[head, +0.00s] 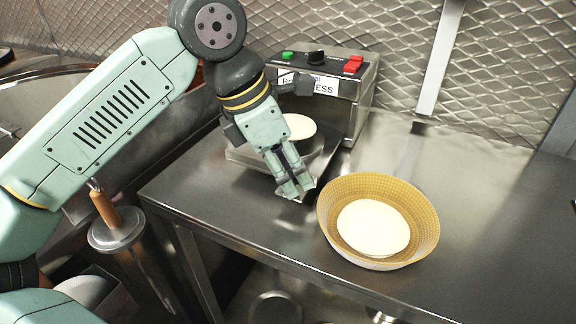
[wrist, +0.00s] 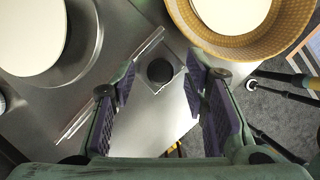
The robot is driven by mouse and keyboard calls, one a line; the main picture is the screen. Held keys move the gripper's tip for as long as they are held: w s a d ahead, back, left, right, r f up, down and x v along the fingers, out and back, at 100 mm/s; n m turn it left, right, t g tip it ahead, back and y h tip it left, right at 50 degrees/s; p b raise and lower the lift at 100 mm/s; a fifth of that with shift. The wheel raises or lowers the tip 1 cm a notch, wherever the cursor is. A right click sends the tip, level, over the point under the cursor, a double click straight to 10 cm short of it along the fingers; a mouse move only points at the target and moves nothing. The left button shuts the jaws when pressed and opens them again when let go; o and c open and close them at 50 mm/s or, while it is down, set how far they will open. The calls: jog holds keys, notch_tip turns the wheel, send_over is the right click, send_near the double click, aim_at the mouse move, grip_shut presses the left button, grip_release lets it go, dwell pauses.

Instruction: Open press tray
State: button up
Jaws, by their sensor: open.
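The press (head: 345,100) is a metal box with a green button, a black knob and red switches on top and a partly hidden label. Its flat tray (head: 242,157) sticks out in front under my arm, with a pale dough disc (head: 299,127) on it. In the wrist view the dough disc (wrist: 28,35) is at the upper left. My gripper (head: 297,190) points down at the tray's front end, its fingers apart. In the wrist view a dark round knob (wrist: 160,71) on a small plate shows between the open fingers; I cannot tell whether they touch it.
A yellow woven basket (head: 428,215) holding a pale round disc stands close to the right of my gripper; it also shows in the wrist view (wrist: 238,45). The metal counter (head: 490,210) is clear farther right. A wooden-handled lid (head: 115,230) is at the lower left.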

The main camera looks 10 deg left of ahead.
jog(key=v, duration=1.2)
